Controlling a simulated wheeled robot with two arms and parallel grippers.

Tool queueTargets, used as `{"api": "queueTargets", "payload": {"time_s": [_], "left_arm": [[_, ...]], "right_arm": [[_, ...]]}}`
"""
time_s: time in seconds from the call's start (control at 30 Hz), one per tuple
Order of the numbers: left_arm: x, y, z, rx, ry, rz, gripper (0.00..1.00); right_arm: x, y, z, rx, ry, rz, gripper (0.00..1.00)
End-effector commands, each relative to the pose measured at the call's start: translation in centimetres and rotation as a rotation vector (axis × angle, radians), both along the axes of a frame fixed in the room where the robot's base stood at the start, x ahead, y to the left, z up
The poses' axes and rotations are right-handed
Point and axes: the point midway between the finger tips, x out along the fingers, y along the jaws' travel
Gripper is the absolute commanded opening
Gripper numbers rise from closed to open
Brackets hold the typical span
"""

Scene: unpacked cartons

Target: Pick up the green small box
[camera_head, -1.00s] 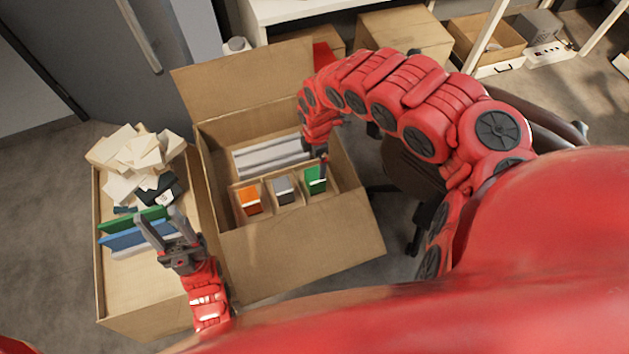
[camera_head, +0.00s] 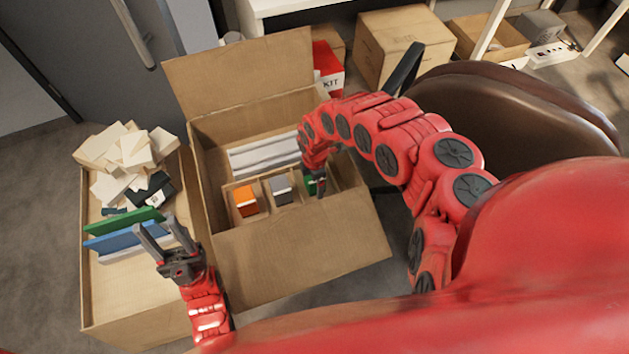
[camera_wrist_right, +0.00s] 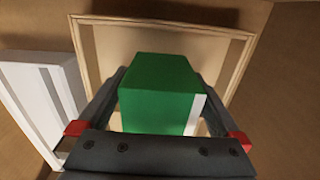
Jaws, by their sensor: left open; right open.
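The green small box (camera_head: 310,186) stands in the right compartment of a divided insert inside the open carton (camera_head: 300,250). In the head view my right gripper (camera_head: 320,186) covers part of it. In the right wrist view the green box (camera_wrist_right: 158,95) sits between the two open fingers of my right gripper (camera_wrist_right: 160,110), with a white strip on its right side. I cannot tell whether the fingers touch it. My left gripper (camera_head: 164,236) is open and empty, near the left carton's right side.
An orange box (camera_head: 246,203) and a grey box (camera_head: 281,189) stand in the neighbouring compartments. White long items (camera_head: 262,157) lie behind them. The left carton (camera_head: 135,300) holds green and blue folders (camera_head: 115,238) and a pile of pale blocks (camera_head: 120,150). A chair (camera_head: 500,110) stands at right.

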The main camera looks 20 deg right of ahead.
Motion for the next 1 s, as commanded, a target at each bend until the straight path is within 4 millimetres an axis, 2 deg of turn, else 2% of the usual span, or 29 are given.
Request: {"api": "queueTargets", "payload": {"time_s": [0.17,0.63,0.87,1.0], "left_arm": [[0.0,0.0,0.1,0.000,0.000,0.000,0.50],[0.0,0.0,0.1,0.000,0.000,0.000,0.50],[0.0,0.0,0.1,0.000,0.000,0.000,0.50],[0.0,0.0,0.5,0.000,0.000,0.000,0.50]], "right_arm": [[0.0,0.0,0.1,0.000,-0.001,0.000,0.98],[0.0,0.0,0.1,0.000,-0.001,0.000,0.14],[0.0,0.0,0.2,0.000,-0.001,0.000,0.14],[0.1,0.0,1.2,-0.001,-0.002,0.002,0.14]]}}
